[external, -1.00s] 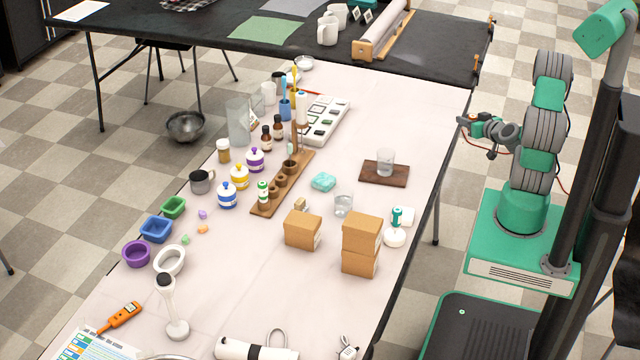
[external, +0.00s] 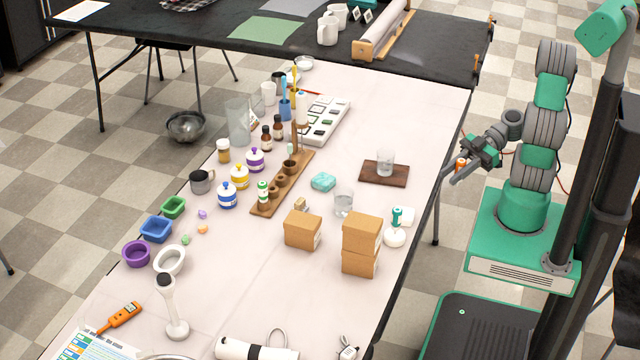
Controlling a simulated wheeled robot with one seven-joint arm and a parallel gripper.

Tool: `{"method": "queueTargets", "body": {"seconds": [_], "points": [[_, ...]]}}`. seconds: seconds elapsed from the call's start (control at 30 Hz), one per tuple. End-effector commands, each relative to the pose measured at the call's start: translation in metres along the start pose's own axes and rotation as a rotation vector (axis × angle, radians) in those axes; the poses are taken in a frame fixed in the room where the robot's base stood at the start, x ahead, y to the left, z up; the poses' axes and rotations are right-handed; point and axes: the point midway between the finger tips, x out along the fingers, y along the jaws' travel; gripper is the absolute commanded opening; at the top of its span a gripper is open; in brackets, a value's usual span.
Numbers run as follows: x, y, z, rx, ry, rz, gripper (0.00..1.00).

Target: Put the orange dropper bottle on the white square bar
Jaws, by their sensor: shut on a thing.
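My gripper (external: 462,172) is off the right edge of the long white table, beside my column. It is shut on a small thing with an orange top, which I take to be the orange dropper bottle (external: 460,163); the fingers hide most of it. The white square bar (external: 407,213) lies near the table's right edge, to the lower left of my gripper and well apart from it. A white bottle with a green top (external: 396,217) stands in front of the bar and partly hides it.
Stacked cardboard boxes (external: 361,245) stand left of the bar. A glass (external: 343,203) is behind them. A brown board (external: 371,179) with another glass (external: 386,162) lies farther back. The table between board and bar is clear.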

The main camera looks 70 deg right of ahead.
Motion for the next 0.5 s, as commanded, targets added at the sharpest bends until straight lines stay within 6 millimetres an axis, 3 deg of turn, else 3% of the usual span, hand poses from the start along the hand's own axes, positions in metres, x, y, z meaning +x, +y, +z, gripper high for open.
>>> {"method": "queueTargets", "body": {"seconds": [0.17,0.47,0.5], "points": [[0.015,0.014,0.009,-0.007,-0.001,-0.018,0.00],[0.071,0.074,0.024,-0.002,0.002,-0.019,0.00],[0.078,0.080,0.035,0.002,0.003,-0.017,0.00]]}}
